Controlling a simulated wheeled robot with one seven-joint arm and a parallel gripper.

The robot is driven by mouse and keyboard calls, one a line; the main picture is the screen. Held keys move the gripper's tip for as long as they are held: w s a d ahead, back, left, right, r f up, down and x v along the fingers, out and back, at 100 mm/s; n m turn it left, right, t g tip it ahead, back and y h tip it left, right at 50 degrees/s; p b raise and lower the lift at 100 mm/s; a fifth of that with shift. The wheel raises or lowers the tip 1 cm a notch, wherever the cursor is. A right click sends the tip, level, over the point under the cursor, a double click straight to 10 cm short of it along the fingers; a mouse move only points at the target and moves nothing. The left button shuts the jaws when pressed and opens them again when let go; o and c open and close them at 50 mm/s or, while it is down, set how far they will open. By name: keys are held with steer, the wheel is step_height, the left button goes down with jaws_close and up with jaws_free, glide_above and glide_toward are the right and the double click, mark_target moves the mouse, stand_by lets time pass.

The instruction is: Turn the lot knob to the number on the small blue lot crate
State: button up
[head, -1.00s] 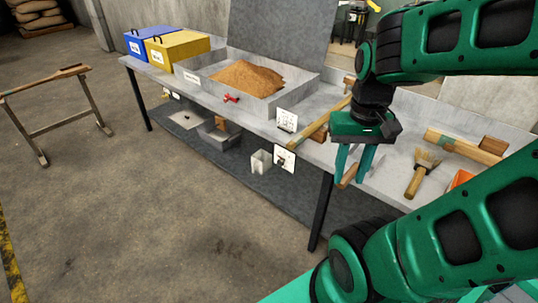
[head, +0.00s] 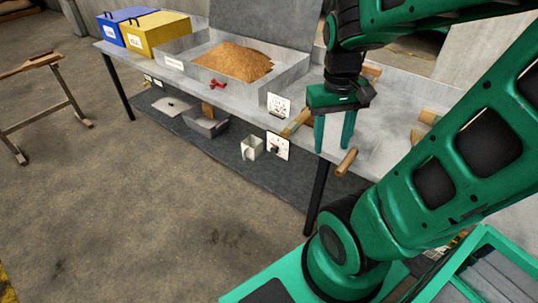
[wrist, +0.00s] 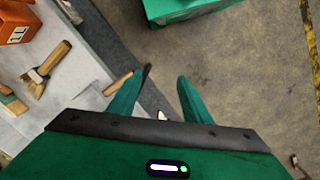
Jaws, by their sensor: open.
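The lot knob (head: 274,147) is a small dark knob on a white plate (head: 285,153) at the bench's front, below the top. Its markings are too small to read. A blue crate (head: 112,32) with a dark handle and a white label stands at the bench's far left end; its number is not legible. My gripper (head: 334,135) is open and empty, pointing down to the right of the knob plate and apart from it. In the wrist view my gripper (wrist: 165,78) shows floor between its fingers; the knob is not identifiable there.
A yellow crate (head: 158,34) and a metal tray (head: 174,64) of grain share the bench. A white card (head: 279,106) stands above the knob plate, with a wooden bar (head: 297,124) nearby. The wrist view shows a brush (wrist: 46,66) and an orange box (wrist: 18,24). Floor before the bench is clear.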

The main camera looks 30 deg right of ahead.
steer(key=w+a+f+n+h, duration=0.3)
steer(key=w+f+n, duration=0.4)
steer(key=w, duration=0.4)
steer(key=w+a+f+n+h, duration=0.2)
steer(key=w+a+f+n, duration=0.15)
steer(key=w+f, duration=0.65)
steer(key=n+t+h, duration=0.7)
steer(key=n+h, duration=0.4)
steer(key=n, duration=0.5)
glide_toward(273, 151)
steer(key=x, duration=0.8)
steer(key=shift+w+d+f, duration=0.1)
steer(key=shift+w+d, duration=0.05)
steer(key=shift+d, duration=0.15)
steer(key=c, duration=1)
steer(key=shift+a, duration=0.15)
